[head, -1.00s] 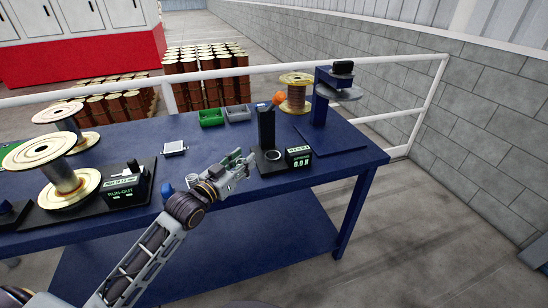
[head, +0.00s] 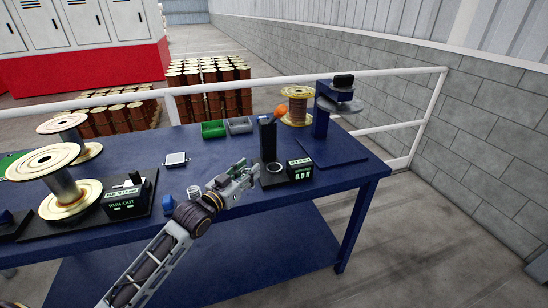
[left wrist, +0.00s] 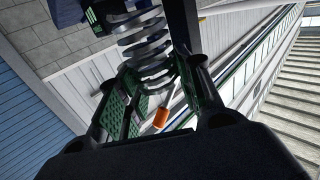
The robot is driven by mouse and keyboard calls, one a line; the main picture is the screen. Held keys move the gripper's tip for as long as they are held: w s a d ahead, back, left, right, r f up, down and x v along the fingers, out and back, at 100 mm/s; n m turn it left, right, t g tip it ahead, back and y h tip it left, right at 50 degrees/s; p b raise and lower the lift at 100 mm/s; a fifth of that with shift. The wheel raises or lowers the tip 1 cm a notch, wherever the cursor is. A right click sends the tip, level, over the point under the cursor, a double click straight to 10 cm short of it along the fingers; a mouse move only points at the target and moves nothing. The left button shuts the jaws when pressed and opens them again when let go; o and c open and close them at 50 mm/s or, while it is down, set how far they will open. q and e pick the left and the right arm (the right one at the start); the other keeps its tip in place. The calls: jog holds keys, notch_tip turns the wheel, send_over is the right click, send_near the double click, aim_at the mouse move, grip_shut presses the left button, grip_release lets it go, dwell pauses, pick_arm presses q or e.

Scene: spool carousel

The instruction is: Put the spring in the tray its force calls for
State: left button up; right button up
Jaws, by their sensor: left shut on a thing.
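The metal coil spring (left wrist: 145,45) shows large in the left wrist view, its lower coils between the finger pads. My left gripper (head: 248,172) is shut on it, just left of the force tester. In the head view the spring is too small to make out clearly. The tester (head: 268,140) is a black post on a base with a ring seat (head: 274,168), an orange-knobbed lever (head: 281,110) and a display (head: 299,171) that seems to read 0.0 N. A green tray (head: 213,129) and a grey tray (head: 239,125) stand at the table's back edge. My right gripper is out of view.
The blue table (head: 340,170) also bears a white-framed square device (head: 176,159), a run-out gauge (head: 125,200) and large spools (head: 66,190) on the left. A copper-coloured spool (head: 297,105) and a blue stand (head: 322,120) are at the back right. The table's front right is clear.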

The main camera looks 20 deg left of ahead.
pick_arm(q)
jog(key=x, duration=1.3)
jog(key=shift+w, duration=0.15)
jog(key=shift+w+d, duration=0.1)
jog(key=shift+w, duration=0.3)
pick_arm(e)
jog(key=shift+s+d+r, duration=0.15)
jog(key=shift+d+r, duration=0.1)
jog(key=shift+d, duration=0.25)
pick_arm(q)
jog(key=shift+w, duration=0.15)
